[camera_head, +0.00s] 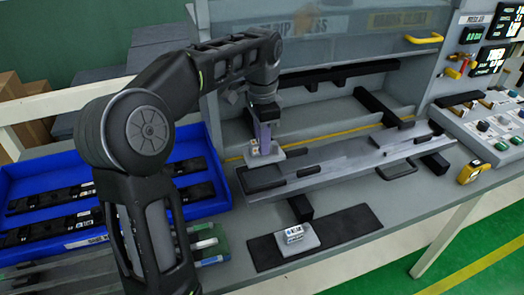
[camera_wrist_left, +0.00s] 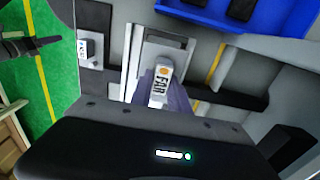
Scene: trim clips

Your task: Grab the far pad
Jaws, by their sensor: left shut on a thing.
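My left gripper (camera_head: 264,146) is over the left end of the long grey fixture. It is shut on the far pad (camera_head: 254,148), a small light block with a pale plate. I cannot tell whether the pad still touches the fixture. A second pad, the near pad (camera_head: 297,238), light grey with a label, sits on the dark mat (camera_head: 343,228) at the front. It also shows in the left wrist view (camera_wrist_left: 86,48). My right gripper is not visible.
A blue tray (camera_head: 75,158) with several dark parts stands at the left. The long grey fixture rail (camera_head: 345,160) runs across the bench. A control panel (camera_head: 480,115) and a yellow tape measure (camera_head: 471,172) are at the right. The bench front right of the mat is clear.

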